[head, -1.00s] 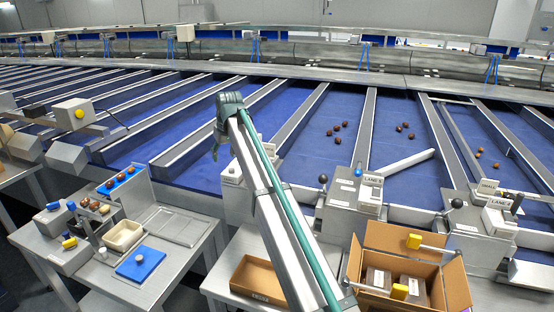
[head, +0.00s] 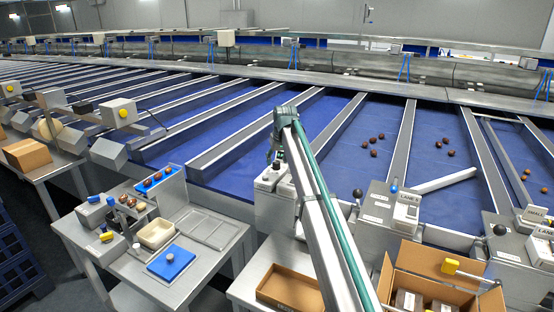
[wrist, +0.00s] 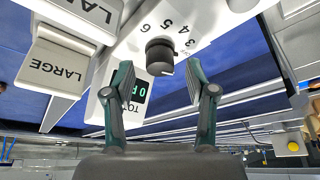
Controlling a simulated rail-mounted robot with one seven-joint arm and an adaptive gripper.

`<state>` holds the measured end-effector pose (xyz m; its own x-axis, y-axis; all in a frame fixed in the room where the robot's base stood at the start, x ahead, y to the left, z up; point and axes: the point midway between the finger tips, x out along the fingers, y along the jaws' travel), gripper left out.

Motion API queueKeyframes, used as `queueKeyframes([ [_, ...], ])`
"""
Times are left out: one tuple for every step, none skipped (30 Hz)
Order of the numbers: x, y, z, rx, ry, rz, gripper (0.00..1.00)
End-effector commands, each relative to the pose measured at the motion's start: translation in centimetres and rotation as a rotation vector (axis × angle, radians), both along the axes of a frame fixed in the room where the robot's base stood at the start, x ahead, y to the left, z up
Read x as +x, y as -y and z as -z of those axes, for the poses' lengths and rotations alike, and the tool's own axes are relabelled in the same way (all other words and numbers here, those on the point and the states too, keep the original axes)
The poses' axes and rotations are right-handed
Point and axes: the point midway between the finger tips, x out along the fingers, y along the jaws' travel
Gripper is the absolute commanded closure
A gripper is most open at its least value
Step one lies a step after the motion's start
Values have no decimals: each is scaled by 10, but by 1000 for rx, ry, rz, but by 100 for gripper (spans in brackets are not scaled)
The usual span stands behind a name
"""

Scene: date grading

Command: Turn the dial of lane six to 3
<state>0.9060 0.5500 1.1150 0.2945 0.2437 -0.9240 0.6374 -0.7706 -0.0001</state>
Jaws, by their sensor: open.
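A black dial (wrist: 160,56) sits on a white housing with the numbers 3, 4, 5 and 6 printed around it, seen upside down in the wrist view. I cannot tell which number it points at. My gripper (wrist: 160,88) is open, its two fingers apart on either side of the dial's line and pointing towards it, with nothing between them. In the head view my gripper is mostly hidden behind my arm, at a grey lane box (head: 272,205).
Beside the dial are a dark display (wrist: 142,96) with green digits and a flap marked LARGE (wrist: 56,68). The lane-five box (head: 385,215) stands to the right, with an open carton (head: 440,262) in front. A bench (head: 195,275) with trays stands at left.

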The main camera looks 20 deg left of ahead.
Motion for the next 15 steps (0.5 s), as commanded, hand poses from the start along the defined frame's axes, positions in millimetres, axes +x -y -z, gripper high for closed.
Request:
queueKeyframes([
  [1, -1, 4, -1, -1, 0, 44],
  [2, -2, 6, -1, -1, 0, 44],
  [2, -2, 7, 0, 0, 0, 44],
  [3, -2, 8, 0, 0, 0, 44],
  [3, -3, 9, 0, 0, 0, 44],
  [3, -3, 10, 1, 1, 0, 44],
  [3, -3, 10, 1, 1, 0, 44],
  [3, -3, 11, 1, 1, 0, 44],
  [3, -3, 11, 1, 1, 0, 44],
  [3, -3, 11, 1, 1, 0, 44],
  [3, -3, 11, 1, 1, 0, 44],
  [3, -3, 11, 1, 1, 0, 44],
  [3, -3, 11, 1, 1, 0, 44],
  [3, -3, 11, 1, 1, 0, 47],
  [3, -3, 11, 1, 1, 0, 54],
])
